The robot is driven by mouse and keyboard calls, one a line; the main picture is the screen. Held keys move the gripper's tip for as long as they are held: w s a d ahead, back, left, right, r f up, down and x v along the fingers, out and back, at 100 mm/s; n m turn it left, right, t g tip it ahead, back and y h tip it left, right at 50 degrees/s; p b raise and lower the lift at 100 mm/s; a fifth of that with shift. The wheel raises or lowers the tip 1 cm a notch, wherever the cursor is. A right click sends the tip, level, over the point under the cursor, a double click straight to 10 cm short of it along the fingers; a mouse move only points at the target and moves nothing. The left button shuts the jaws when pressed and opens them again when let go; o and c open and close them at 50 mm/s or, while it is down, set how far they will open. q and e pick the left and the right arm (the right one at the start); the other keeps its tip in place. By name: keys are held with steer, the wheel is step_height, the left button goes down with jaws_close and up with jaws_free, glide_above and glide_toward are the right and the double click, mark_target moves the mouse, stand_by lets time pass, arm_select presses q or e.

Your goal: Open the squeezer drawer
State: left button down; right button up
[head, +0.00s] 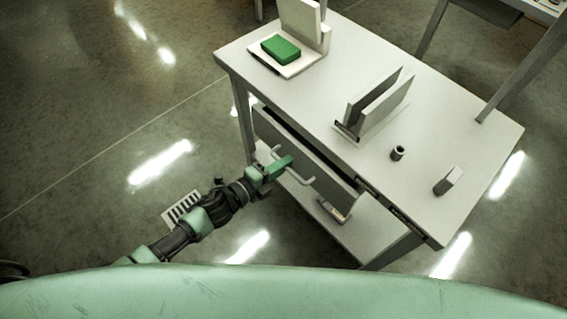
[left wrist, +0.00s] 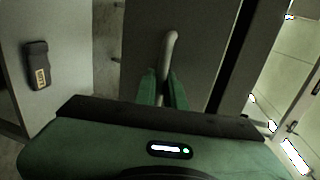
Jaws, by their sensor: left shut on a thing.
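The drawer (head: 327,174) is a grey front panel under the white table top, with a dark gap showing between its top edge and the table edge. Its pale bar handle (head: 300,180) faces my left arm. My left gripper (head: 284,163) is shut on this handle. In the left wrist view the handle (left wrist: 170,45) rises from between the two green fingers of the left gripper (left wrist: 163,90). The drawer's inside is mostly hidden. My right gripper does not show.
On the white table (head: 375,80) stand a green block (head: 281,48) on a white device, upright grey plates (head: 382,98), a small dark cylinder (head: 398,153) and a small pale block (head: 448,181). A dark tool (head: 333,210) lies on the lower shelf. Floor at left is mostly clear.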

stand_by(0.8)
arm_select(q)
steer(key=f+v, duration=0.2)
steer(key=v, duration=1)
steer(key=f+p+v, duration=0.1)
steer(key=f+v, duration=0.2)
steer(key=v, duration=0.9)
steer(key=shift+v, duration=0.75)
steer(key=shift+f, duration=0.2)
steer(key=c, duration=1.8)
jaws_free()
steer(key=shift+o, duration=0.2)
steer(key=shift+a, duration=0.1)
steer(key=v, duration=0.7)
steer(key=shift+s+a, duration=0.25)
steer(key=shift+a, duration=0.05)
